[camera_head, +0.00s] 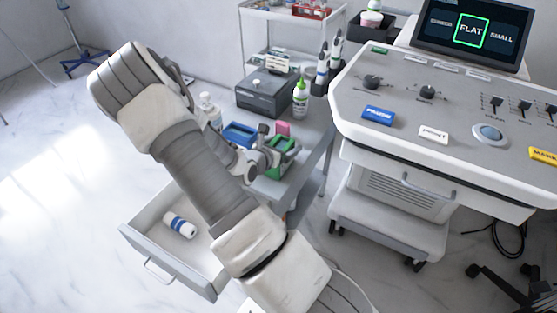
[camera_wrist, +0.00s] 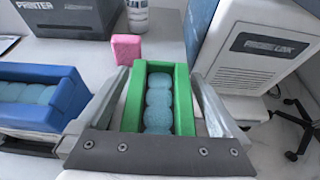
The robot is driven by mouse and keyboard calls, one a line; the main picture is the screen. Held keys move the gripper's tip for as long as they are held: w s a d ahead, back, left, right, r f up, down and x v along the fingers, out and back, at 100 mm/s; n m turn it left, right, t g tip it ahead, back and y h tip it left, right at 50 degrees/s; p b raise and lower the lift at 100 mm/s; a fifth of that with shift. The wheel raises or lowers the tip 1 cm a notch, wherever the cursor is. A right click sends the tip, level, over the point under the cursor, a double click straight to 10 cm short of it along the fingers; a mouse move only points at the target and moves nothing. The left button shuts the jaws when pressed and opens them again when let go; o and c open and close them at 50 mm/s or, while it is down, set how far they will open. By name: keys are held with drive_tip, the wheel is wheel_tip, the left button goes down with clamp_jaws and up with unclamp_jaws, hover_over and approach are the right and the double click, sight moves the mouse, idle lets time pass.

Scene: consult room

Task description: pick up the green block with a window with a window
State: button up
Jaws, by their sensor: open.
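The green block (camera_wrist: 183,100) is an open box shape with a rounded teal filling in its window. In the wrist view it stands between the two fingers of my gripper (camera_wrist: 160,80). The fingers are spread, one along each side of it, and I cannot tell whether either touches it. In the head view the green block (camera_head: 290,147) sits on the grey cart top, partly hidden by my gripper (camera_head: 268,152).
A blue block (camera_wrist: 68,105) of similar form lies to the left, close to the left finger. A pink block (camera_wrist: 127,48) stands behind. A printer box (camera_head: 265,95) and a green-capped bottle (camera_head: 300,100) stand farther back. An open drawer (camera_head: 160,225) juts out below.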

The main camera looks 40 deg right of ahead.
clamp_jaws()
drive_tip(key=shift+r, duration=0.1)
idle(0.4)
